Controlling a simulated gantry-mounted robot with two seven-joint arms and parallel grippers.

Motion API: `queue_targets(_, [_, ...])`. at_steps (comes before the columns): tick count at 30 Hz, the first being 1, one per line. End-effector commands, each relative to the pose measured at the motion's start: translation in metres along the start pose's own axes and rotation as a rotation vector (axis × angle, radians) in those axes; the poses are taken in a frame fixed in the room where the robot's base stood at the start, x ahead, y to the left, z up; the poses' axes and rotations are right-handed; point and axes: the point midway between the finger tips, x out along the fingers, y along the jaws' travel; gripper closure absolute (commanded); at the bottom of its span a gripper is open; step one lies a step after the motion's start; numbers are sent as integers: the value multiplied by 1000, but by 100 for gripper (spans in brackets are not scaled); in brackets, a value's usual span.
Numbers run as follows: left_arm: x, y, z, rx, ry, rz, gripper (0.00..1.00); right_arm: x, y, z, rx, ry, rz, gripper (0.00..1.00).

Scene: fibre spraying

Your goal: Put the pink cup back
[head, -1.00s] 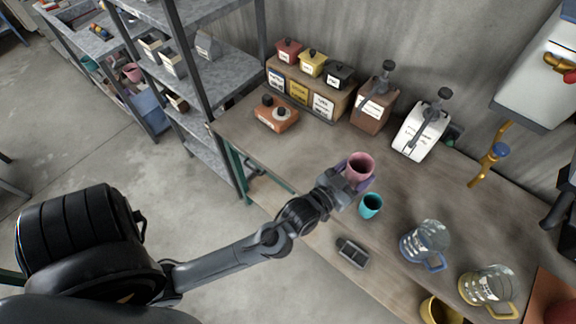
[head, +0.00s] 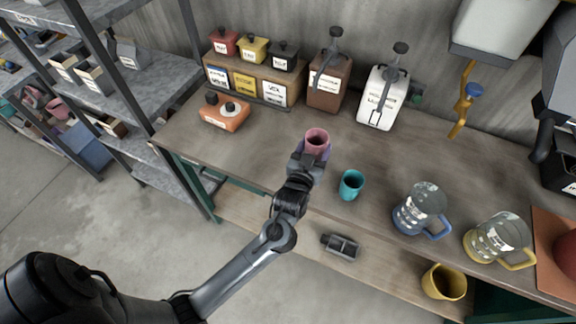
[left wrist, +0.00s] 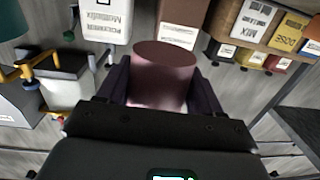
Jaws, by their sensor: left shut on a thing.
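The pink cup (head: 317,139) is held in my left gripper (head: 312,158), near the table's left part, just behind and left of the teal cup (head: 351,184). In the left wrist view the pink cup (left wrist: 163,72) sits between the two dark fingers of my left gripper (left wrist: 162,90), which touch its sides. The cup looks upright in the head view. I cannot tell whether its base touches the table. My right gripper is not in view.
A blue-handled jug (head: 418,209) and a yellow-handled jug (head: 497,238) stand to the right. A brown dispenser (head: 326,88) and a white dispenser (head: 381,98) stand at the back. A grey shelf (head: 130,85) is at the left. The table (head: 270,150) is clear left of the cup.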

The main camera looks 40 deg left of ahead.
Motion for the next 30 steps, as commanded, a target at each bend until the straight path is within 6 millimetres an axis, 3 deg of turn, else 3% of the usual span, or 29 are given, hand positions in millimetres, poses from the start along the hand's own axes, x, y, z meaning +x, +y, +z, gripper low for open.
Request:
queue_targets(6, [-13,-43,29,5,-2,0,65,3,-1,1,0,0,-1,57])
queue_targets(12, [-19,-66,43,2,1,1,65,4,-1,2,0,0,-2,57])
queue_targets(20, [-21,-72,52,0,0,2,65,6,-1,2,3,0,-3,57])
queue_targets(30, [-19,-72,86,-1,2,2,65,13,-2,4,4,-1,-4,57])
